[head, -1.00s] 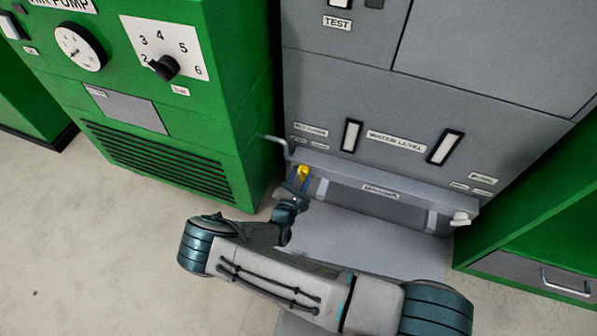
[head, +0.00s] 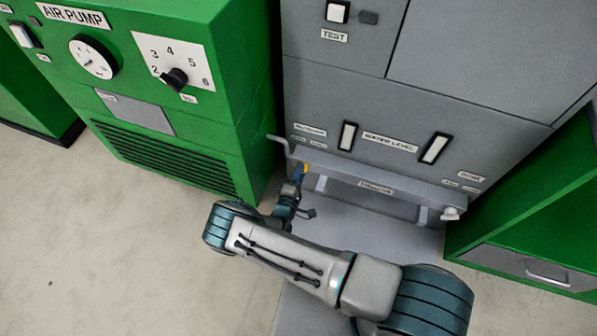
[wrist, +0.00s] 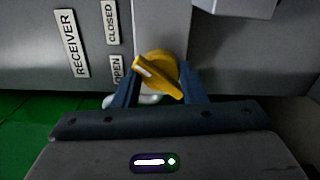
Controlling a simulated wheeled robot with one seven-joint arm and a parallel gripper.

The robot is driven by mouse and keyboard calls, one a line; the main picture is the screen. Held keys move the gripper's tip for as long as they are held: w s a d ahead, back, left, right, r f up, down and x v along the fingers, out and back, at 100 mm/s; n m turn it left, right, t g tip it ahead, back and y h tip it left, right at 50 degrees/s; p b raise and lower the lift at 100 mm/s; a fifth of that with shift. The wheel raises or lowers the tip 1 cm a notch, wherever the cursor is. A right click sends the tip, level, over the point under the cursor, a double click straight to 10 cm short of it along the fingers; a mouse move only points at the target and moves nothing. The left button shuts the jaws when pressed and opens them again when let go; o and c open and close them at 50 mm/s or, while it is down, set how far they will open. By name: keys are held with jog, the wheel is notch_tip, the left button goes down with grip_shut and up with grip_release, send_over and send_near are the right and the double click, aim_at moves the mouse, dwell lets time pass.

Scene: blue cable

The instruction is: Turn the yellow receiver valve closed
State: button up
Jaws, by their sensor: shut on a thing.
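The yellow receiver valve (wrist: 158,75) sits on the grey panel in the wrist view. Its handle lies slantwise, from upper left to lower right, with a white mark at the upper-left end. The RECEIVER label (wrist: 71,43), CLOSED label (wrist: 111,22) and OPEN label (wrist: 117,70) are to its left. My gripper (wrist: 160,86) has a blue finger on each side of the handle and is shut on it. In the head view the valve (head: 305,169) is a small yellow patch, mostly hidden by my gripper (head: 299,176).
A grey ledge (head: 390,182) with a bent pipe (head: 279,144) at its left end runs beside the valve. The green air pump cabinet (head: 230,150) stands close on the left. Another green cabinet (head: 540,230) stands on the right. The floor (head: 100,240) at left is clear.

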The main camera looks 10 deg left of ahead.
jog(key=shift+a+r+m, duration=0.2)
jog(key=shift+a+m, duration=0.05)
jog(key=shift+m, duration=0.25)
jog(key=shift+w+a+p, duration=0.1)
jog(key=shift+p, duration=0.25)
jog(key=o, duration=1)
jog(key=shift+s+d+f, duration=0.1)
jog(key=shift+s+d, duration=0.1)
jog(key=s+a+p, duration=0.1)
jog(key=s, duration=1.2)
jog(key=shift+s+p, duration=0.3)
jog(key=shift+a, duration=0.1)
